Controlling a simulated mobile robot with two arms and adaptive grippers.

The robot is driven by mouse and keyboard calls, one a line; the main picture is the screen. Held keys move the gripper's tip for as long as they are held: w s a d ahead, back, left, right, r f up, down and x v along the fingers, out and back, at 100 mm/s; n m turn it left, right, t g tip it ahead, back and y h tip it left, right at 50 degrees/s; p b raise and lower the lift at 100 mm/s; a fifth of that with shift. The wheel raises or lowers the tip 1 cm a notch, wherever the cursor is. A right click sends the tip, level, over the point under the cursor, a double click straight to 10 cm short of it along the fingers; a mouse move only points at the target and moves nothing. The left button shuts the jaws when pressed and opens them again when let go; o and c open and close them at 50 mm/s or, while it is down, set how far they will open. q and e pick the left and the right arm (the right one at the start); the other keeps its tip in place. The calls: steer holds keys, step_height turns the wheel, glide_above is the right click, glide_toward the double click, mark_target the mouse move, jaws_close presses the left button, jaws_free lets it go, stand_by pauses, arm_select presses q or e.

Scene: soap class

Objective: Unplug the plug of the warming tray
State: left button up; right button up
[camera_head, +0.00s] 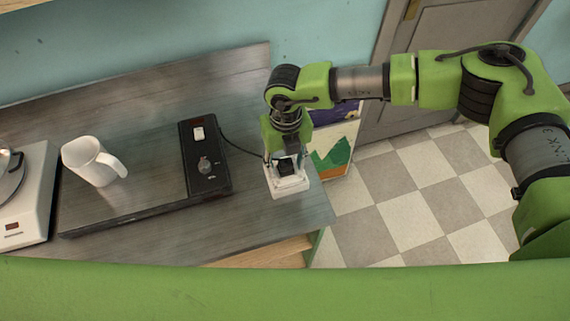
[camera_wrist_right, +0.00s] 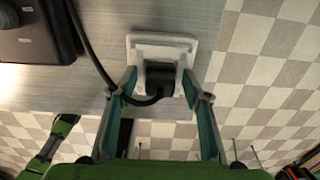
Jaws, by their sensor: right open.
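The warming tray (camera_head: 150,207) is a flat grey plate with a black control panel (camera_head: 203,150) on the counter. Its black cord (camera_head: 238,147) runs right to a black plug (camera_head: 285,167) seated in a white socket block (camera_head: 288,186) near the counter's right end. In the right wrist view the plug (camera_wrist_right: 160,80) sits against the white block (camera_wrist_right: 161,47), with the cord curving in from the left. My right gripper (camera_wrist_right: 160,101) is open, with one finger on each side of the plug; I cannot tell whether they touch it. My left gripper is not in view.
A white appliance (camera_head: 22,196) stands at the left. The counter (camera_head: 245,190) is bare between the tray and the socket block. Beyond its right edge is a checkered floor (camera_head: 410,205).

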mark_target(286, 161)
stand_by(0.3)
jaws_close()
steer(key=shift+r, duration=0.15)
steer(key=shift+r+p, duration=0.85)
steer(key=shift+r, duration=2.05)
